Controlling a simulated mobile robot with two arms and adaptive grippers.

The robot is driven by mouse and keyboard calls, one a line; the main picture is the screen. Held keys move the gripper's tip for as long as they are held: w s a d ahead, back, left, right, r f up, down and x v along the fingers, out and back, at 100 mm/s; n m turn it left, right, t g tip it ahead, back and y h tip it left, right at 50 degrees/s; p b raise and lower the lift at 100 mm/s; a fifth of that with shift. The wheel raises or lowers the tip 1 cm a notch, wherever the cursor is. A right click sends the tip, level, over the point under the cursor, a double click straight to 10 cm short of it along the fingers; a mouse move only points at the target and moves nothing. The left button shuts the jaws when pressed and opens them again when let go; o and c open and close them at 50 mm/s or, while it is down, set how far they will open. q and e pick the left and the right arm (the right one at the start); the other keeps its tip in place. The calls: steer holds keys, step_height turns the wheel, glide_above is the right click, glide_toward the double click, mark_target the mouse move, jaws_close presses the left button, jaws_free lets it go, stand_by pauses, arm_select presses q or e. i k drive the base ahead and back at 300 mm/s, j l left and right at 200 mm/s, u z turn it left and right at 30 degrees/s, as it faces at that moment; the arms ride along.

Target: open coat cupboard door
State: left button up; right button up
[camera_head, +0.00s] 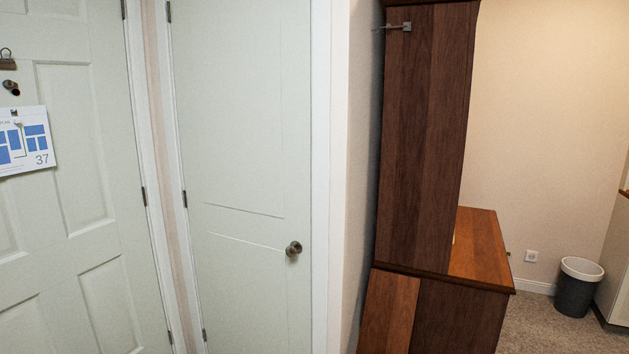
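A pale, nearly white door (236,150) stands in the middle left of the head view, shut in its white frame. It has a round, dark metal knob (293,249) near its right edge, and its hinges are on the left edge. Whether this is the coat cupboard door is not labelled. A second pale panelled door (75,150) fills the far left, with a paper plan (24,141) marked 37 and small dark metal fittings on it. Neither of my grippers shows in the head view.
A tall dark wooden hutch (425,140) stands to the right of the doors, beyond a short wall edge, with a lower brown top (483,240). A dark bin (577,288) with a white rim stands on the carpet (550,325) at the far right. A wall socket (531,256) is near it.

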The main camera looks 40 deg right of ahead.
mark_target(242, 68)
steer(key=z, duration=1.05)
